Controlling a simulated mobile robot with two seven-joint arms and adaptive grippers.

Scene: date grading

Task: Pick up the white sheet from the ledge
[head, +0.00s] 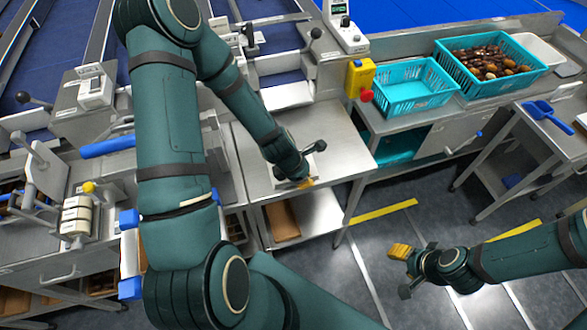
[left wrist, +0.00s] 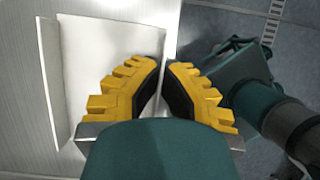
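The white sheet (head: 281,173) lies at the front edge of the metal ledge (head: 250,172). It fills the left and middle of the left wrist view (left wrist: 105,45). My left gripper (head: 305,183) is at the sheet's outer edge. In the left wrist view its yellow fingertips (left wrist: 165,65) are close together, with the sheet's edge between the black pads, so it looks shut on the sheet. The fingers hide part of that edge. My right gripper (head: 402,252) is over the floor at the right, away from the ledge; its opening is hard to make out.
A teal crate of dates (head: 515,83), an empty teal crate (head: 395,108) and a yellow box with a red button (head: 360,80) are on the right counter. A blue scoop (head: 548,115) lies on the far-right table. A shelf (head: 318,215) is below the ledge. The floor in front is open.

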